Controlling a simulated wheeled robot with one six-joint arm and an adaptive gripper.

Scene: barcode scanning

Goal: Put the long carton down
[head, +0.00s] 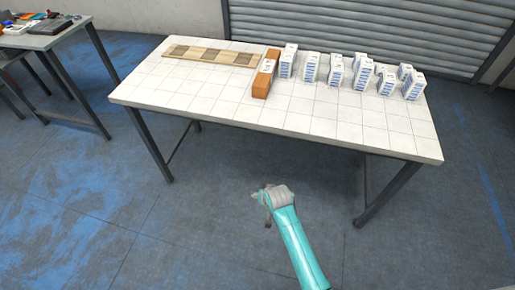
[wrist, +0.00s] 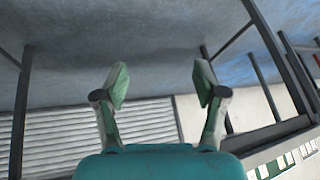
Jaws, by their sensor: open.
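A long orange-brown carton (head: 261,86) lies on the white tiled table (head: 190,95), left of the white boxes. It has a pale patch across its middle; I cannot tell whether that is a label or a separate thing. My gripper (head: 264,202) is in front of the table, over the floor and well apart from the carton. In the wrist view my gripper (wrist: 160,79) has its two fingers spread wide with nothing between them. The carton cannot be made out in the wrist view.
Several white boxes with blue print (head: 335,70) stand in rows at the table's back right. A flat wooden board with square panels (head: 210,55) lies at the back left. The table's front strip is clear. Another table (head: 45,38) with small items stands at far left.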

